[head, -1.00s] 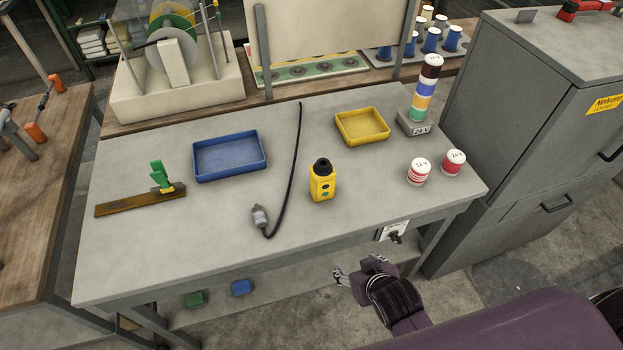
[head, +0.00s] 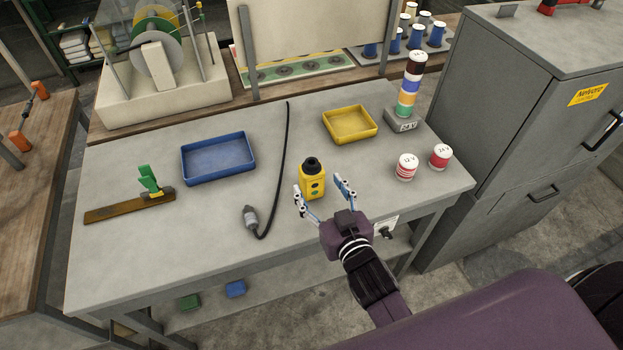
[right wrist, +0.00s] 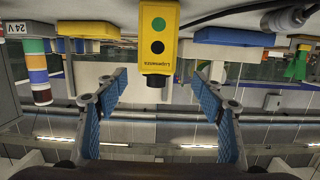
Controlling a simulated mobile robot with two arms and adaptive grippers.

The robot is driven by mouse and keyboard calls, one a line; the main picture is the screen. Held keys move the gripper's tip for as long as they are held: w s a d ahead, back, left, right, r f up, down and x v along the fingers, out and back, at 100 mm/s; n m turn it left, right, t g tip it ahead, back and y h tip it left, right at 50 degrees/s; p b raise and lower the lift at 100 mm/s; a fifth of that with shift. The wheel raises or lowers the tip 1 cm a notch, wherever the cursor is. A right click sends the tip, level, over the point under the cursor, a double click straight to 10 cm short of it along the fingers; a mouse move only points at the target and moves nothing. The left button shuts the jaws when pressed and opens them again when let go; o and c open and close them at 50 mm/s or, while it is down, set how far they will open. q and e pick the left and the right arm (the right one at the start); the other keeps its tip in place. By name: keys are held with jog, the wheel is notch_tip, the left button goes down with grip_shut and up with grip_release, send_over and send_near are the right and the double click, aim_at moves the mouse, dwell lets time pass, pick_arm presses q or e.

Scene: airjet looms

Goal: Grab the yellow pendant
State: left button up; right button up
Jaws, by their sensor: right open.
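The yellow pendant (head: 312,180) stands upright on the grey table, with a black knob on top and a green and a black button on its front. In the right wrist view the yellow pendant (right wrist: 157,40) appears upside down, between the open fingers. My right gripper (head: 323,191) is open and empty at the pendant's near side, its two fingertips pointing toward it. In the right wrist view the gripper (right wrist: 160,92) shows its blue finger pads wide apart. I cannot tell any contact with the pendant. My left gripper is not in view.
A black cable with a grey plug (head: 250,218) lies left of the pendant. A blue tray (head: 183,172) and a yellow tray (head: 350,136) stand behind it. Red-and-white lamp modules (head: 405,168) and a stacked light tower (head: 410,85) are at the right. A grey cabinet (head: 490,110) stands beyond.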

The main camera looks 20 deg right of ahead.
aim_at(315, 176)
jog(key=w, duration=0.2)
jog(key=w+p, duration=0.1)
jog(key=w, duration=0.1)
jog(key=w+f+p, duration=0.1)
jog(key=w, duration=0.1)
jog(key=shift+w+d, duration=0.15)
jog(key=shift+w, duration=0.05)
jog(key=shift+w+f, duration=0.2)
jog(key=shift+w, duration=0.2)
jog(key=c, duration=1.5)
jog(key=shift+r, duration=0.1)
